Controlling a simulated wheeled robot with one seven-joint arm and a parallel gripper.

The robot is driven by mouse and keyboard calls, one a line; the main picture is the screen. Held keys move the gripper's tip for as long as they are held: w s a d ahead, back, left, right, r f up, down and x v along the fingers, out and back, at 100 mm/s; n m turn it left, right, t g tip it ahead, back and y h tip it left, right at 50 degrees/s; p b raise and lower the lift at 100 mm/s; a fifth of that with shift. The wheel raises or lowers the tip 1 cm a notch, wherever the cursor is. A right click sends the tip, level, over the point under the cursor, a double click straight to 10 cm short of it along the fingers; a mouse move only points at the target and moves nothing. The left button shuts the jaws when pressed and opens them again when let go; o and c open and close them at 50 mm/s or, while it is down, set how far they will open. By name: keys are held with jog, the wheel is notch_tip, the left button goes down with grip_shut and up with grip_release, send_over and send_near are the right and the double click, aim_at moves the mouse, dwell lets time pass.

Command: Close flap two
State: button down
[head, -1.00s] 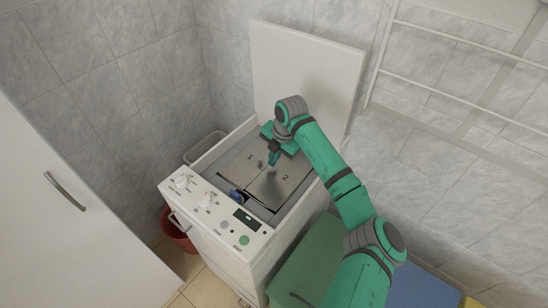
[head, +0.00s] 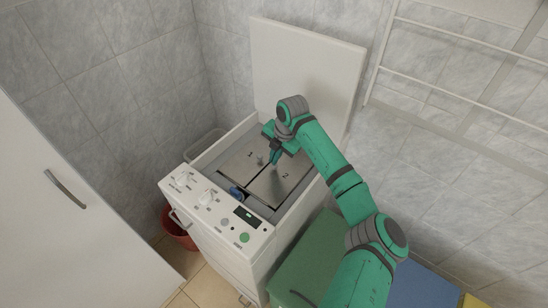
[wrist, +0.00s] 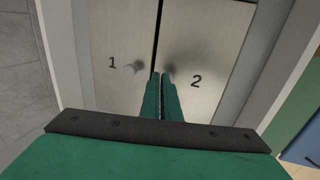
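Flap two (head: 287,180) is a grey metal panel marked 2 in the top opening of the white washing machine. It lies about level with flap one (head: 238,160), marked 1, with a narrow dark seam between them. In the wrist view, flap two (wrist: 206,50) is on the right and flap one (wrist: 115,35) with its small knob is on the left. My gripper (head: 273,165) is over the seam; its fingers (wrist: 160,76) are nearly together with nothing seen between them. The right fingertip is at flap two's knob area and partly hides it; contact cannot be told.
The machine's white lid (head: 305,75) stands open behind. The control panel (head: 210,203) is at the front, with a blue part (head: 237,193) near flap one's front end. A green box (head: 310,255) stands right of the machine, a white cabinet (head: 60,220) left.

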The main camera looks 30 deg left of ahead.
jog(key=a+v, duration=0.3)
jog(key=v, duration=1)
jog(key=shift+r, duration=0.7)
jog(key=shift+w+a, duration=0.1)
jog(key=shift+a, duration=0.1)
